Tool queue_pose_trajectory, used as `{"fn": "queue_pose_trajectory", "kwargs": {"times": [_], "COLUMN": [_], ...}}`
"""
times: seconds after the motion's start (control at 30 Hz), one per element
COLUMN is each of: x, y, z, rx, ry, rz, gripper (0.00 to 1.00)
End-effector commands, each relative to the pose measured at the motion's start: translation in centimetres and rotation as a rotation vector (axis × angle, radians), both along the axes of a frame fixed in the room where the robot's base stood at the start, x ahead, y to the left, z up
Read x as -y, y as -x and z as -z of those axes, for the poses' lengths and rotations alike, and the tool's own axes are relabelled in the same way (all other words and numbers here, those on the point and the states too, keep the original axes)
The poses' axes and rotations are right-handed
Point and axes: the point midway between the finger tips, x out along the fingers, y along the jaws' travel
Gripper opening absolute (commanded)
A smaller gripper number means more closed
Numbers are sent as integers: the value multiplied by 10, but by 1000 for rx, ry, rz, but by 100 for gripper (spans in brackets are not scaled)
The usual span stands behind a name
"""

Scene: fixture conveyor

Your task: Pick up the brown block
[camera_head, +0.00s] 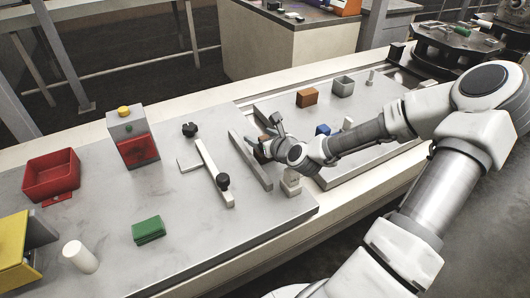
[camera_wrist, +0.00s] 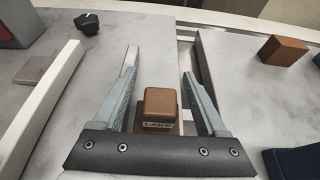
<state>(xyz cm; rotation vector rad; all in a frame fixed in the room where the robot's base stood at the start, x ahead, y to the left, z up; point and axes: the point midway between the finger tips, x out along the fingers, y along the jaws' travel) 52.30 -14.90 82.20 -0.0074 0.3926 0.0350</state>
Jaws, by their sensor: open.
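In the wrist view a small brown block (camera_wrist: 160,102) with a white label reading "LAKE" sits between the two fingers of my gripper (camera_wrist: 161,68). The fingers are apart, with a gap visible on each side of the block. Its lower part is partly hidden by the gripper body. In the head view my gripper (camera_head: 263,132) is low over the grey plates, and a bit of brown shows between its fingers. A second, orange-brown block (camera_head: 307,97) stands on the right plate, away from my gripper; it also shows at the upper right of the wrist view (camera_wrist: 284,50).
A long grey bar (camera_head: 251,160) lies just left of my gripper. A blue block (camera_head: 323,129) and a grey open box (camera_head: 343,86) are on the right plate. A T-shaped fixture (camera_head: 212,170), green block (camera_head: 148,229) and red bin (camera_head: 52,177) are further left.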

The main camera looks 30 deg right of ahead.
Motion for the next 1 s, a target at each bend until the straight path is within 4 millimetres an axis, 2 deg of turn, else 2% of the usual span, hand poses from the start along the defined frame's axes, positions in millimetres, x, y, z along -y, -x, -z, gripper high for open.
{"fn": "queue_pose_trajectory", "kwargs": {"times": [0.27,0.67,1.0], "x": [0,0,0], "y": [-2,-1,-2], "z": [1,1,0], "rx": [0,0,0], "ry": [-1,-1,-1], "rz": [1,1,1], "gripper": [73,1,0]}}
